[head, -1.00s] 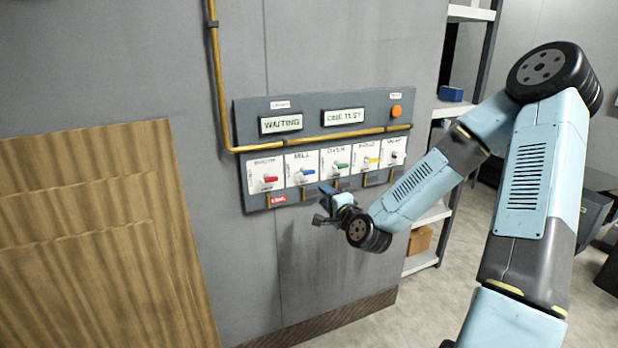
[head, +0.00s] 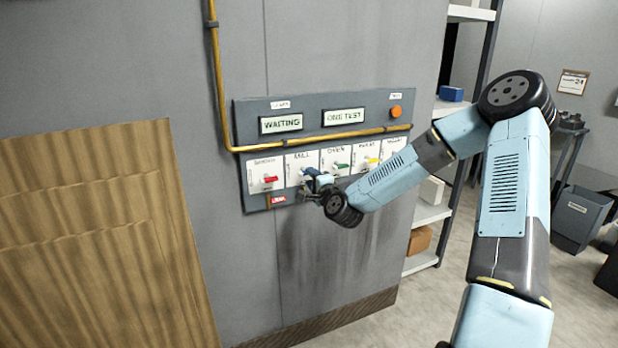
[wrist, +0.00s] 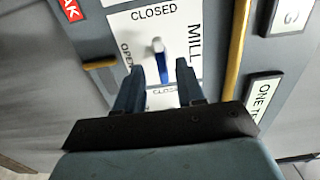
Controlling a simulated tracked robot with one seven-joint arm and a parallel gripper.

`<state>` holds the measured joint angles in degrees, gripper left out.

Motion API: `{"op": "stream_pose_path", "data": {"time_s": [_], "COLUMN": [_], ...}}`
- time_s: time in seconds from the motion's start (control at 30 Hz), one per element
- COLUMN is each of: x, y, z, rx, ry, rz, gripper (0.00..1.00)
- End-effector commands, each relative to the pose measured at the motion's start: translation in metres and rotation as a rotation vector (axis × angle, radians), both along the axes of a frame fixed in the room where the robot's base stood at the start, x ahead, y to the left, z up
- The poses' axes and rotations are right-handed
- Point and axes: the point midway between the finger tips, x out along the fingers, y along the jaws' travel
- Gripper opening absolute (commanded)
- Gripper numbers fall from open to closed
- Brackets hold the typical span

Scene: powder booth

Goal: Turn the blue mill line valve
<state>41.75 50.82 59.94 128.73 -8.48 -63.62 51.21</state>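The blue mill line valve handle (wrist: 158,62) sits on a white plate marked MILL (wrist: 193,42) in the wrist view. In the head view the mill plate (head: 300,160) is second from the left in the row, and my gripper partly hides its valve. My gripper (wrist: 158,70) is open, with one finger on each side of the blue handle and a gap visible on both sides. In the head view my gripper (head: 312,182) is in front of the lower part of the mill plate.
A red-handled valve (head: 269,179) is left of the mill valve; a green one (head: 341,165) and a yellow one (head: 373,160) are to its right. A yellow pipe (head: 320,137) runs above the row. A red tag (head: 279,198) is at the panel's lower left.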

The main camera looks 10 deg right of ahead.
Motion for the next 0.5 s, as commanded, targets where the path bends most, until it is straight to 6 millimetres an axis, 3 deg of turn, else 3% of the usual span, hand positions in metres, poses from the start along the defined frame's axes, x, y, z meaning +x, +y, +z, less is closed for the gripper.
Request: {"op": "stream_pose_path", "data": {"time_s": [0.2, 0.5], "x": [0.018, 0.020], "y": [0.005, 0.006], "z": [0.000, 0.000], "rx": [0.000, 0.000], "ry": [0.000, 0.000], "rz": [0.000, 0.000], "gripper": [0.38, 0.38]}}
